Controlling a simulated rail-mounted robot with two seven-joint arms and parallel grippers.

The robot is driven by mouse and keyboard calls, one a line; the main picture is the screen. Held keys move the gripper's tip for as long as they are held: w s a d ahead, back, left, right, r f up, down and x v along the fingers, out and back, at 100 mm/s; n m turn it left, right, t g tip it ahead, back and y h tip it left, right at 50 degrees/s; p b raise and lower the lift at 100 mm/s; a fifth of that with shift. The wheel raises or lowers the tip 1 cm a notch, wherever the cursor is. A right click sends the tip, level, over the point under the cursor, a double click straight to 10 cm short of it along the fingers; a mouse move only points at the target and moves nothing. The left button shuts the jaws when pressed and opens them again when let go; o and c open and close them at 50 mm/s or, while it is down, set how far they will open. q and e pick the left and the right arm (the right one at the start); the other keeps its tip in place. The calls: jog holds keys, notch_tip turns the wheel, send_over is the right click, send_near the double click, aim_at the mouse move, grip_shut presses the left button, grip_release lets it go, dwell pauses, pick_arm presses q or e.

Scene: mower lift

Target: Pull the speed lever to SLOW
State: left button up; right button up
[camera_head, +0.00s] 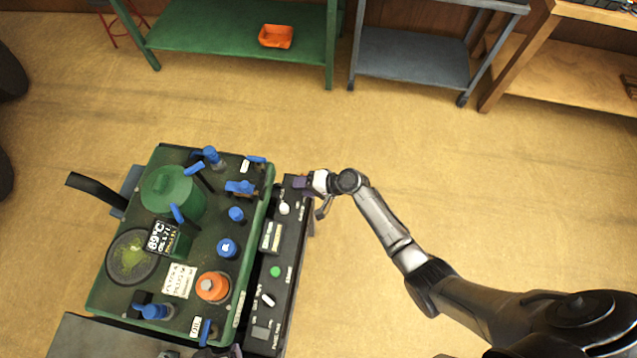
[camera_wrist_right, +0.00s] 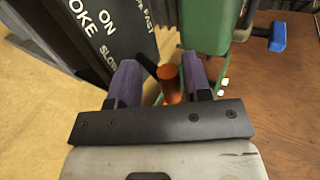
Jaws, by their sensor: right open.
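The speed lever shows in the right wrist view as an orange-brown knob (camera_wrist_right: 168,76) beside a dark panel (camera_wrist_right: 108,25) lettered SLOW and FAST. My right gripper (camera_wrist_right: 161,80) is open, with its two purple fingers on either side of the knob. Whether a finger touches it I cannot tell. In the head view my right gripper (camera_head: 303,184) is at the far end of the black control panel (camera_head: 289,240), and it hides the lever there. My left gripper is not recognisable in either view.
The green mower engine deck (camera_head: 255,225) with several blue handles and an orange cap (camera_head: 212,287) stands left of the panel. The panel carries a white knob (camera_head: 284,208) and a green button (camera_head: 275,271). Open floor lies to the right; a green bench (camera_head: 215,40) stands behind.

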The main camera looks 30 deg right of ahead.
jog(key=p+v, duration=0.1)
jog(key=v, duration=1.2)
jog(key=shift+p, duration=0.3)
jog(key=shift+r, duration=0.1)
